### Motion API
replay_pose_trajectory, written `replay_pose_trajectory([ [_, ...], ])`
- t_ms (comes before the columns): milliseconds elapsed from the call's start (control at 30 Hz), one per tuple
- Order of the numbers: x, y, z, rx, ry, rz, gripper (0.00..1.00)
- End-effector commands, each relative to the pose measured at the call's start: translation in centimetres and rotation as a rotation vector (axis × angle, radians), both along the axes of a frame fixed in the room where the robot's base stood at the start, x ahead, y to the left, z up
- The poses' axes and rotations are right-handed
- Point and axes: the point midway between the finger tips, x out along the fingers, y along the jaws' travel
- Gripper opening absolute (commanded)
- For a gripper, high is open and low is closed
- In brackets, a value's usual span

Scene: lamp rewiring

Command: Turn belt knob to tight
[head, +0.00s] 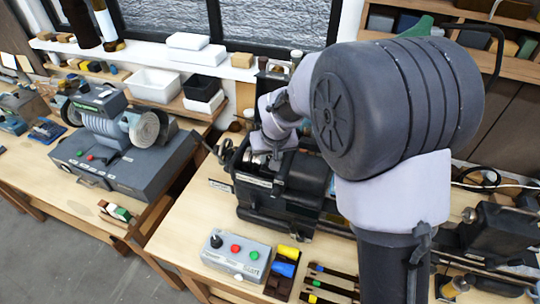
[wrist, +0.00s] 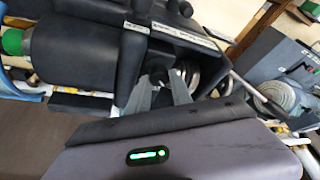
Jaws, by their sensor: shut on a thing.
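The dark machine (head: 275,207) stands on the wooden bench in the middle of the head view. My gripper (head: 262,152) reaches down to its upper left part, and my arm hides much of the machine's right side. In the wrist view my gripper (wrist: 160,84) has its two grey fingers closed around a small dark knob (wrist: 157,73), set in a recess between black housings. The knob is mostly hidden between the fingers, so its setting cannot be read. Labelled strips (wrist: 182,36) run along the housing beside it.
A grey control box (head: 236,256) with red and green buttons stands in front of the machine. Coloured-handled tools (head: 330,282) lie to its right. A grinder-like machine (head: 120,150) stands on the left bench. White bins (head: 155,85) sit behind.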

Motion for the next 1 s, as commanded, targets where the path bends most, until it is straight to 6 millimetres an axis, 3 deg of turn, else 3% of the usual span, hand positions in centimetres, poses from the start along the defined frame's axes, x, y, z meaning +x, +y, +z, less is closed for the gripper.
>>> replay_pose_trajectory([
  [33, 0.02, 0.00, 0.05, 0.000, -0.001, 0.000, 0.32],
  [100, 0.02, 0.00, 0.04, 0.000, -0.001, 0.000, 0.46],
  [133, 0.02, -0.01, 0.04, 0.000, 0.000, 0.000, 0.48],
  [800, -0.03, -0.14, -0.05, -0.001, 0.002, 0.007, 0.48],
  [1000, 0.05, -0.31, -0.10, 0.000, 0.001, 0.162, 0.48],
])
